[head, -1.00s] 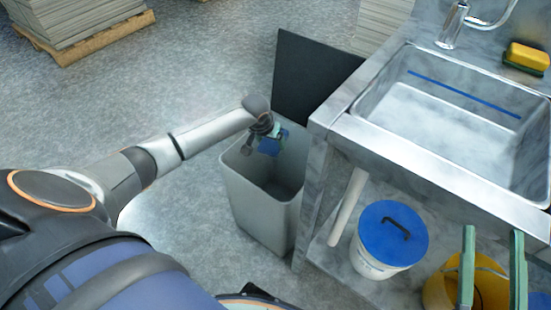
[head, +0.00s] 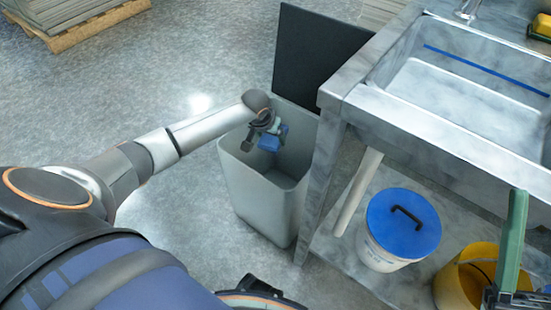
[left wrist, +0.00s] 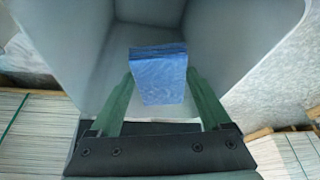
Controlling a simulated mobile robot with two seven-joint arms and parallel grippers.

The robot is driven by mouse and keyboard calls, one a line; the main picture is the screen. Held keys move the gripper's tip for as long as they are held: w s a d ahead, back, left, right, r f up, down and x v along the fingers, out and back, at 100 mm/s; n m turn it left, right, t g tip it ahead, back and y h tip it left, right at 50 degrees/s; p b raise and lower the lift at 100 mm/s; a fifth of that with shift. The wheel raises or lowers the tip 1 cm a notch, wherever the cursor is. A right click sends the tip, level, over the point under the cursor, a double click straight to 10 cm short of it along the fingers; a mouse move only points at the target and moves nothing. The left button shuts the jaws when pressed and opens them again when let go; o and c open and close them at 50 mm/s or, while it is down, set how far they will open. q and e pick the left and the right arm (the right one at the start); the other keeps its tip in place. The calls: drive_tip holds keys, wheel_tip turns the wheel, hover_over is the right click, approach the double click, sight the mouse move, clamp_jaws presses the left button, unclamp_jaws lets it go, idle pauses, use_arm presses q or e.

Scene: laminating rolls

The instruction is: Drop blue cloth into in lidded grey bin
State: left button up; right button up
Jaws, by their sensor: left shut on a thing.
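The grey bin (head: 262,200) stands on the floor beside the sink unit, its dark lid (head: 318,60) raised upright at the back. My left gripper (head: 262,138) is over the bin's opening, shut on the blue cloth (head: 271,141). In the left wrist view the folded blue cloth (left wrist: 159,75) sits between the green fingers of the gripper (left wrist: 157,95), with the bin's inner walls (left wrist: 225,45) around it. My right gripper (head: 510,250) shows partly at the lower right; its fingertips overlap, so its opening is unclear.
The steel sink unit (head: 440,120) is just right of the bin. A white bucket with a blue lid (head: 403,222) and a yellow bucket (head: 462,285) stand under it. A pallet of stacked sheets (head: 75,25) is at the far left. The floor left of the bin is clear.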

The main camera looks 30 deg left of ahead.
use_arm(q)
drive_tip(key=o, duration=1)
use_arm(e)
wheel_tip(320, 180, up, 6)
drive_tip(key=p, duration=0.6)
use_arm(q)
drive_tip(key=v, duration=1.2)
drive_tip(key=shift+r, duration=0.3)
use_arm(e)
drive_tip(key=w+d+f+m+h, duration=0.1)
drive_tip(key=w+f+m+h, duration=0.1)
drive_tip(key=f+h, duration=0.3)
drive_tip(key=shift+w+f+m, duration=0.25)
drive_tip(key=shift+w+m, duration=0.15)
drive_tip(key=shift+w, duration=0.45)
use_arm(q)
drive_tip(key=shift+d, duration=0.1)
